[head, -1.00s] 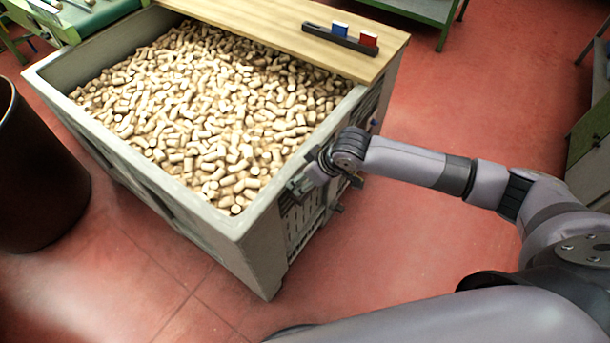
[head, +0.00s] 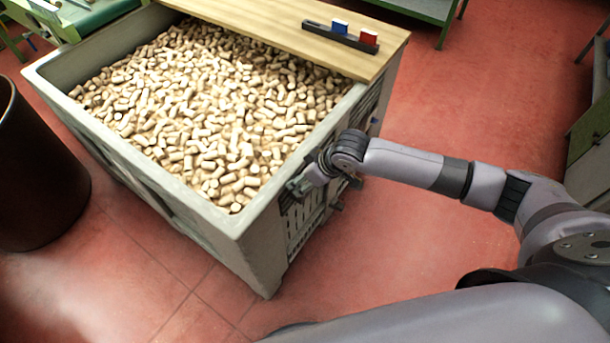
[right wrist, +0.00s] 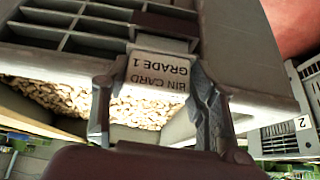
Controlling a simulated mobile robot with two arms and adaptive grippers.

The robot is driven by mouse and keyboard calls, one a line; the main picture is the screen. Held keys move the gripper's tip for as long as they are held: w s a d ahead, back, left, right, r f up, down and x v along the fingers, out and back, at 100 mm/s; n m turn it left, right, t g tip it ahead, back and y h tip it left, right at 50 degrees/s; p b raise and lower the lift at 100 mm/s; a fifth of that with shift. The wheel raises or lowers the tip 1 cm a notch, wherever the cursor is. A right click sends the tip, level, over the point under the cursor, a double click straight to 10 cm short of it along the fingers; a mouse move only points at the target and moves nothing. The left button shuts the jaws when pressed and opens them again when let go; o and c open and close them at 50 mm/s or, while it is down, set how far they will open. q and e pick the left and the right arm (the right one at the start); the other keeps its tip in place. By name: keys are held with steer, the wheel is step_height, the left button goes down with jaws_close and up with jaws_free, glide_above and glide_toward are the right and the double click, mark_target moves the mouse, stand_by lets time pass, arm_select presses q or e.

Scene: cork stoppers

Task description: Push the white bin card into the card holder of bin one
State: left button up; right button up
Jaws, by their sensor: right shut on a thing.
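The white bin card (right wrist: 158,74) reads "BIN CARD GRADE 1", upside down in the right wrist view. My right gripper (right wrist: 160,92) is shut on it, one finger at each side. The card's far edge meets a grey lip below a dark brown strip, seemingly the card holder (right wrist: 165,26); I cannot tell how deep it sits. Bin one (head: 262,240) is a large grey slatted bin full of corks, and my right gripper (head: 300,186) also shows at its right side wall in the head view. The card is too small to tell there. My left gripper is out of view.
A wooden board (head: 285,38) covers the bin's far end and carries a black rack (head: 340,40) with a blue and a red piece. A dark barrel (head: 40,175) stands at left. A bin marked 2 (right wrist: 280,140) shows in the wrist view. Red floor is clear at right.

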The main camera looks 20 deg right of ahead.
steer(key=shift+f+b, duration=0.4)
steer(key=shift+f, duration=0.6)
stand_by(0.8)
steer(key=o, duration=1.1)
steer(key=shift+o, duration=0.2)
steer(key=shift+r, duration=0.1)
steer(key=v, duration=1.2)
